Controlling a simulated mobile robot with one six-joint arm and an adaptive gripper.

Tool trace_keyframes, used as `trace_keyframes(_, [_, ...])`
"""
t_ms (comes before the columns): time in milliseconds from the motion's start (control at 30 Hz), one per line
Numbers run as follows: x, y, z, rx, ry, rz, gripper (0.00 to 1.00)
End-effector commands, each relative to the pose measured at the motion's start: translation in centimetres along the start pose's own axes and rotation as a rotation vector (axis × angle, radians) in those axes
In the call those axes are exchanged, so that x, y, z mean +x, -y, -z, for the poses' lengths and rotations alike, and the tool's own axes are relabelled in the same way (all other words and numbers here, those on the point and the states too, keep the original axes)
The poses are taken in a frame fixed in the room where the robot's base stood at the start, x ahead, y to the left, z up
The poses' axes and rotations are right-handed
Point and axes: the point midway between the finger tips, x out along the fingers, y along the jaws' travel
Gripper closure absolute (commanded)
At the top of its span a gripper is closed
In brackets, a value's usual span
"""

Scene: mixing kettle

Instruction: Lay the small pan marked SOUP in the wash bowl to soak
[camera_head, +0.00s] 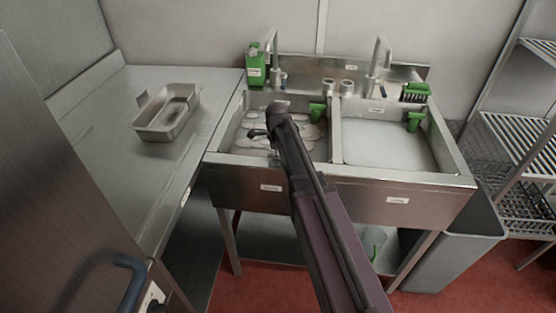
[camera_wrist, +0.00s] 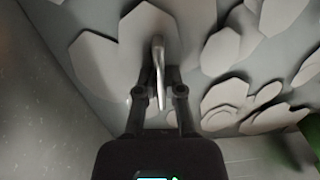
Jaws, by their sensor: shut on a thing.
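My gripper (camera_head: 258,133) is over the left sink bowl (camera_head: 232,128), which holds pale foam patches. In the wrist view my gripper (camera_wrist: 160,92) is shut on a thin, pale grey metal piece (camera_wrist: 158,58), seen edge-on among the suds. I cannot tell whether it is part of the small pan, and no SOUP mark is readable. A rectangular metal pan (camera_head: 168,112) lies on the left counter, with a small tab at its left edge. The left bowl's front label (camera_head: 271,187) is too small to read.
The right bowl (camera_head: 388,148) holds cloudy, pale liquid. Green holders hang at the bowls' rims, and two faucets stand behind. A green bottle (camera_head: 256,66) stands at the back left. A grey bin (camera_head: 455,250) and wire shelves (camera_head: 520,140) are at the right. The left counter (camera_head: 105,150) is mostly clear.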

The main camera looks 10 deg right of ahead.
Motion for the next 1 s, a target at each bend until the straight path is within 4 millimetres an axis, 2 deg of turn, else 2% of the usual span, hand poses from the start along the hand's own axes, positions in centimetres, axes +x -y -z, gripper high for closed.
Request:
trace_keyframes(467, [0.37, 0.01, 0.01, 0.0, 0.0, 0.001, 1.0])
trace_keyframes(500, [0.29, 0.0, 0.01, 0.0, 0.0, 0.0, 0.8])
trace_keyframes(600, [0.26, -0.01, 0.02, 0.0, 0.0, 0.0, 0.54])
trace_keyframes(1000, [0.2, 0.01, 0.03, 0.0, 0.0, 0.0, 0.54])
